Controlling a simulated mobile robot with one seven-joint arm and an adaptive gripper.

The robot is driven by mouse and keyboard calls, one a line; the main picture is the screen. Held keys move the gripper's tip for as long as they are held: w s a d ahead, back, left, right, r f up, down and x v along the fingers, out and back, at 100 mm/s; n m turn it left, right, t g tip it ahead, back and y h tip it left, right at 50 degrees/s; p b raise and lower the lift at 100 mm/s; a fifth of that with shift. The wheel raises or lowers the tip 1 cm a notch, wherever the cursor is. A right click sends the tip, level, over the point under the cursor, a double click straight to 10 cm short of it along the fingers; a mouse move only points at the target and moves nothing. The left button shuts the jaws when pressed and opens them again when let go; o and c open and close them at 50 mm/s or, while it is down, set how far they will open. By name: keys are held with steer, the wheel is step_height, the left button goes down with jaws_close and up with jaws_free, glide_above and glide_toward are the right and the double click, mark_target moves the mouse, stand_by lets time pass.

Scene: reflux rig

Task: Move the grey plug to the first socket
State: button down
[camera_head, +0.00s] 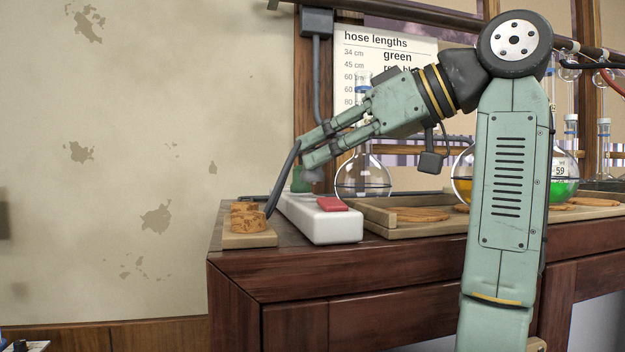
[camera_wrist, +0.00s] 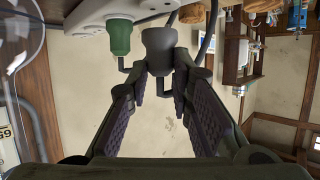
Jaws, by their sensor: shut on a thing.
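The grey plug (camera_wrist: 160,45) is between the fingertips of my gripper (camera_wrist: 162,78), and the pads close on its narrow end. In the head view my gripper (camera_head: 306,154) is over the far part of the white power strip (camera_head: 330,228), with the grey plug (camera_head: 313,176) partly hidden below it. A green plug (camera_wrist: 119,38) sits upright in the strip beside the grey plug; it also shows in the head view (camera_head: 299,182). I cannot tell whether the grey plug touches the strip.
A red switch (camera_head: 332,204) is on the strip's near end. A wooden block with cork rings (camera_head: 249,240) stands left of the strip, with a dark cable passing close by. A wooden tray (camera_head: 400,234) and a round glass flask (camera_head: 362,178) stand on the right.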

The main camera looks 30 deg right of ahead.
steer(key=shift+f, duration=0.1)
stand_by(0.3)
steer(key=shift+f+b, duration=0.5)
steer(key=shift+f, duration=0.15)
steer(key=shift+f, duration=0.3)
stand_by(0.4)
steer(key=c, duration=1.3)
jaws_free()
steer(key=shift+c, duration=0.2)
steer(key=v, duration=0.7)
steer(key=shift+s+r, duration=0.1)
steer(key=shift+s, duration=0.15)
